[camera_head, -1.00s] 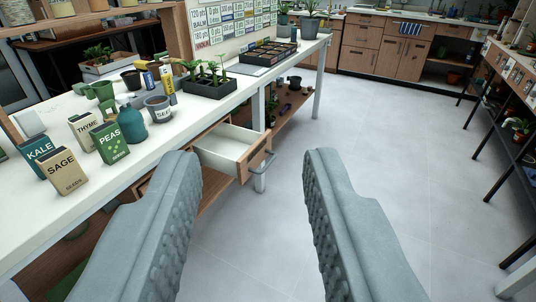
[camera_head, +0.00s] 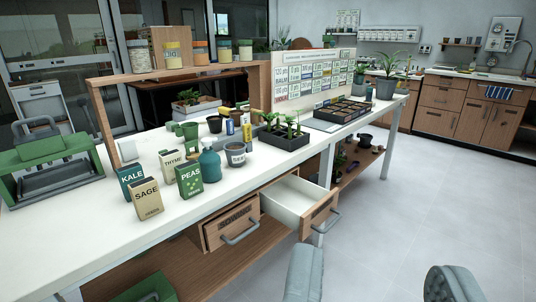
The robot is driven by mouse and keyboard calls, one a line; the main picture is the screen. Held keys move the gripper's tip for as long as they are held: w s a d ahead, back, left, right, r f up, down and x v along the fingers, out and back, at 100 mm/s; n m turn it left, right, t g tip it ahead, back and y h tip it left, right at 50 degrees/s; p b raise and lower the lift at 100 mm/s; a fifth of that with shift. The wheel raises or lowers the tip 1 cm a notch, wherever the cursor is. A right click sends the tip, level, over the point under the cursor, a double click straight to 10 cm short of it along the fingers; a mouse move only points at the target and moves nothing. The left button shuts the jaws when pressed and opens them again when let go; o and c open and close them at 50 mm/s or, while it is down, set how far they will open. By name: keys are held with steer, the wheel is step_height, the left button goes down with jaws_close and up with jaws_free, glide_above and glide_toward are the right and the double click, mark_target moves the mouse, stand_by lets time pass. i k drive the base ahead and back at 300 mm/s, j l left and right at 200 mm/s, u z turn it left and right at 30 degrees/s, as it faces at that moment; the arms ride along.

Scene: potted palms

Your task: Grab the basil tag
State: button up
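My gripper (camera_head: 378,260) shows at the bottom right, its two grey fingers wide apart with nothing between them. It is in front of the bench, over the floor from this view. I cannot pick out a basil tag; the writing on the small cards is too small to read. Several printed cards hang in rows on a white board (camera_head: 294,66) standing at the back of the bench. A black tray of seedlings (camera_head: 284,140) stands in front of the board, well away from my gripper.
The white bench (camera_head: 90,222) holds seed packets, among them sage (camera_head: 146,199) and peas (camera_head: 189,180), and a teal bottle (camera_head: 210,164). An open drawer (camera_head: 300,205) juts from its front. A green press (camera_head: 50,165) stands at left. The floor at right is clear.

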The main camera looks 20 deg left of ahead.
mark_target(247, 136)
steer(key=i+j, duration=0.35)
steer(key=i+j+u, duration=0.15)
steer(key=i+j, duration=0.15)
steer(key=i, duration=0.25)
steer(key=i+j, duration=0.3)
steer(key=i, duration=0.2)
